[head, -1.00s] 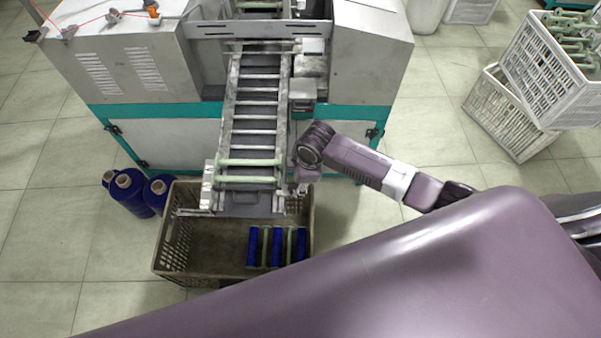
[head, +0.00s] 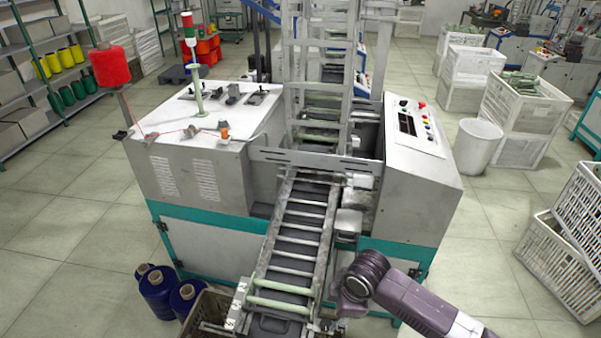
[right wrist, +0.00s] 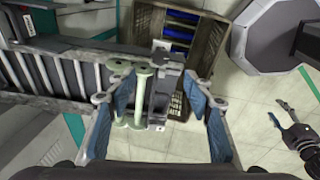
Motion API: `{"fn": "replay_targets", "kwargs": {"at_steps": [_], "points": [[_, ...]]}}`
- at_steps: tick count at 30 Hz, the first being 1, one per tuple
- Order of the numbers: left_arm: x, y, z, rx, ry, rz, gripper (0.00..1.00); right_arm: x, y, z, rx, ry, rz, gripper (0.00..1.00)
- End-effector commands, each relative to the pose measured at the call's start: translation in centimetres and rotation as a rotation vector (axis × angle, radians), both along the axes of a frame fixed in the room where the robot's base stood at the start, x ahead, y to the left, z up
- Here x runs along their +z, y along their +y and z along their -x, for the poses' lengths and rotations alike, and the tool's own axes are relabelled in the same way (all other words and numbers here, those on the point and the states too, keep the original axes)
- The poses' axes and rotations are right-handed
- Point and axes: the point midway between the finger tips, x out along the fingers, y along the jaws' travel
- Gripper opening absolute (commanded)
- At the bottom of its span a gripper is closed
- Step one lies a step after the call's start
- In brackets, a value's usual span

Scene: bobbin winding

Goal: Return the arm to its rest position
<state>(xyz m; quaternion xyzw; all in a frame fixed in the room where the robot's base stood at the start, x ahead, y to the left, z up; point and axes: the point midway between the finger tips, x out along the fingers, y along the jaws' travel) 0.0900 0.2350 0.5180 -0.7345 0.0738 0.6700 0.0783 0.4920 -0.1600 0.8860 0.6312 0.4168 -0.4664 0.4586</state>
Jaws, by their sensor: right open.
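My right arm (head: 415,303) comes in from the lower right in the head view, with its wrist beside the chute's lower end. In the right wrist view my right gripper (right wrist: 158,86) is open, its blue-padded fingers apart with nothing gripped. Pale green bobbins (right wrist: 141,92) lie on the chute, seen between and beyond the fingers. I cannot tell how near they are. My left gripper (right wrist: 285,118) seems to show at the right edge of the right wrist view, too small to judge. It is not in the head view.
The winding machine (head: 415,185) and its sloping chute (head: 293,240) fill the middle. A brown crate (right wrist: 209,45) with blue bobbins (right wrist: 181,32) sits below the chute. Blue cones (head: 157,288) stand on the floor at left. White crates (head: 560,258) stand at right.

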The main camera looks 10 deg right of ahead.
Motion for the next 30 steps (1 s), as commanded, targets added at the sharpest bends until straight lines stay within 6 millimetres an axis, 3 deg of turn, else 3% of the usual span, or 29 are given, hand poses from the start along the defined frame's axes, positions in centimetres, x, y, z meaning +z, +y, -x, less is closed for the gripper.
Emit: {"fn": "replay_targets", "kwargs": {"at_steps": [2, 5, 8, 10, 14, 17, 21, 25, 30], "points": [[-0.1, 0.0, 0.0, 0.000, 0.000, 0.000, 0.51, -0.5, 0.0, 0.0, -0.010, 0.001, -0.003, 0.47], [-0.9, 0.0, 0.0, 0.000, 0.000, 0.000, 0.51, -3.3, -0.3, -0.1, -0.080, 0.004, -0.026, 0.47], [-2.1, 0.0, 0.0, 0.000, 0.000, 0.000, 0.51, -8.9, -1.3, 0.0, -0.224, 0.005, -0.064, 0.47], [-3.0, 0.0, 0.0, 0.000, 0.000, 0.000, 0.51, -13.6, -2.4, 0.8, -0.347, 0.006, -0.090, 0.47], [-4.5, 0.0, 0.0, 0.000, -0.001, 0.000, 0.51, -22.3, -4.6, 4.2, -0.553, 0.012, -0.116, 0.47], [-5.6, -0.1, 0.0, 0.000, -0.001, 0.000, 0.51, -28.4, -6.3, 8.5, -0.687, 0.027, -0.120, 0.47], [-6.9, -0.1, 0.0, 0.000, -0.001, 0.001, 0.51, -35.7, -7.8, 16.2, -0.842, 0.057, -0.114, 0.47], [-8.1, -0.1, 0.0, 0.000, -0.001, 0.001, 0.51, -41.0, -8.4, 24.4, -0.956, 0.093, -0.103, 0.47], [-9.1, -0.1, 0.0, 0.000, -0.001, 0.001, 0.51, -44.9, -8.1, 34.0, -1.062, 0.140, -0.094, 0.47]]}}
